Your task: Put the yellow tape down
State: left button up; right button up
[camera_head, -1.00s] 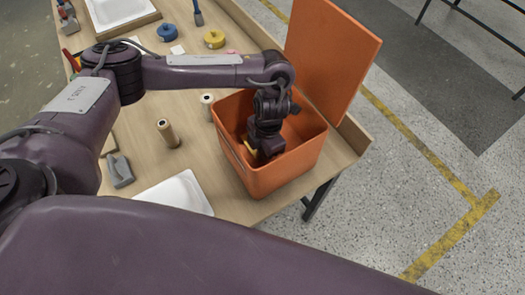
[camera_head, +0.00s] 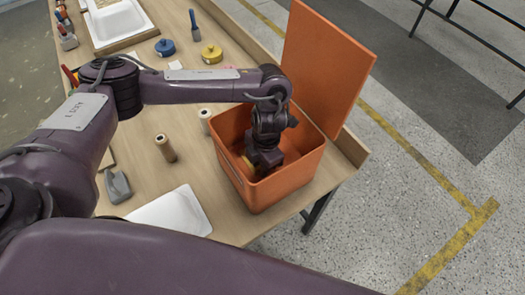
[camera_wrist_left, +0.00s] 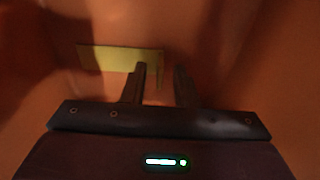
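An orange box (camera_head: 272,194) stands at the table's right end with its lid up. My left gripper (camera_head: 262,165) points down inside it. In the left wrist view the yellow tape (camera_wrist_left: 105,58) is a flat band behind the left finger. My left gripper (camera_wrist_left: 160,82) has a clear gap between its fingers, and nothing is seen pinched there. Whether the tape touches the box floor is hidden. My right gripper is out of view.
A yellow roll (camera_head: 211,54) and a blue roll (camera_head: 165,47) lie on the wooden table (camera_head: 185,80). Two small cylinders, one being a brown spool (camera_head: 165,149), stand left of the box. The raised orange lid (camera_head: 325,70) borders the box's back right.

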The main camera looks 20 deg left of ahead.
pick_arm(q)
notch_tip(320, 180, up, 11)
jog(key=w, duration=0.1)
jog(key=shift+d+r, duration=0.15)
jog(key=shift+d, duration=0.3)
